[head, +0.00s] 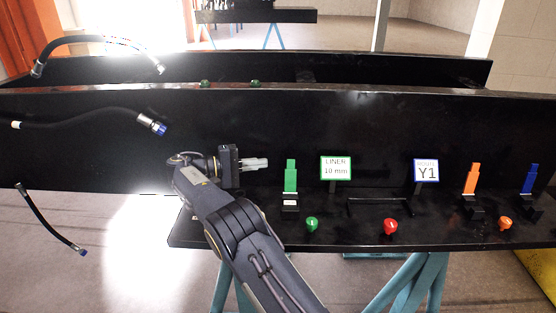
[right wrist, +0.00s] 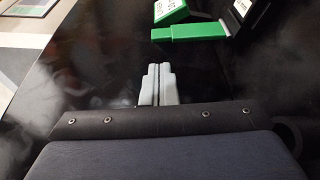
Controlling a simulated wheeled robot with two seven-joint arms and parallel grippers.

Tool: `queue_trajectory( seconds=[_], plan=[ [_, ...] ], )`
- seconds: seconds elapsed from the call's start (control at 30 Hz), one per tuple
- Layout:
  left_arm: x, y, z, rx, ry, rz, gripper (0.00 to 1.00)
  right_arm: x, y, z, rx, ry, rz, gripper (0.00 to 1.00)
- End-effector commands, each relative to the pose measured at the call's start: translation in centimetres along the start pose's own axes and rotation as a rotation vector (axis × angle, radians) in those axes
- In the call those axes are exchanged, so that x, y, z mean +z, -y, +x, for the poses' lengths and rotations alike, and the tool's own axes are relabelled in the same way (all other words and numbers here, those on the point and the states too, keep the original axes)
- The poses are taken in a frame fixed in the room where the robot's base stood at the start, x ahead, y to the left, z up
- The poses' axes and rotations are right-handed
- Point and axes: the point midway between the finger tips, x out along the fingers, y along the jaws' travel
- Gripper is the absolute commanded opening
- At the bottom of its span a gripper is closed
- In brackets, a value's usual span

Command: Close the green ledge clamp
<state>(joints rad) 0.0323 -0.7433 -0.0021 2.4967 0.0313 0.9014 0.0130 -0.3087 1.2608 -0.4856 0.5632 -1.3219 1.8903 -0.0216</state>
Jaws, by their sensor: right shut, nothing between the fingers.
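The green ledge clamp (head: 290,178) stands on the black ledge, its green lever upright above a dark base with a white label. In the right wrist view a green bar (right wrist: 188,32) lies ahead of the fingers and to the right, apart from them. My right gripper (head: 266,163) is left of the green clamp at about the height of the lever's top, pointing right toward it. Its pale fingers (right wrist: 158,70) are together with nothing between them. A gap shows between the fingertips and the lever. My left gripper is not in view.
A green-framed sign (head: 336,168) stands right of the clamp. Green (head: 312,223), red (head: 390,226) and orange (head: 505,223) knobs sit along the front. An orange clamp (head: 471,179) and a blue clamp (head: 529,179) stand farther right. Black hoses (head: 85,119) hang at left.

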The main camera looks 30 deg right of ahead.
Motion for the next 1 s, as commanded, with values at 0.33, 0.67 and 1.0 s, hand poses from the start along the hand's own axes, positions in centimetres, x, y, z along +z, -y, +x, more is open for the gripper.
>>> queue_trajectory(
  seconds=[0.33,0.67,1.0],
  plan=[
    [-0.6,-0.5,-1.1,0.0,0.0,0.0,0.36,0.0,-0.1,5.7,-0.003,0.001,-0.003,0.0],
    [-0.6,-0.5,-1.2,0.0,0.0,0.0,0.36,0.0,0.0,6.6,-0.003,-0.002,-0.001,0.0],
    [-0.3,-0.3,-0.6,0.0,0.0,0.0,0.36,-0.1,0.1,7.5,0.005,0.0,0.02,0.0]
  ],
)
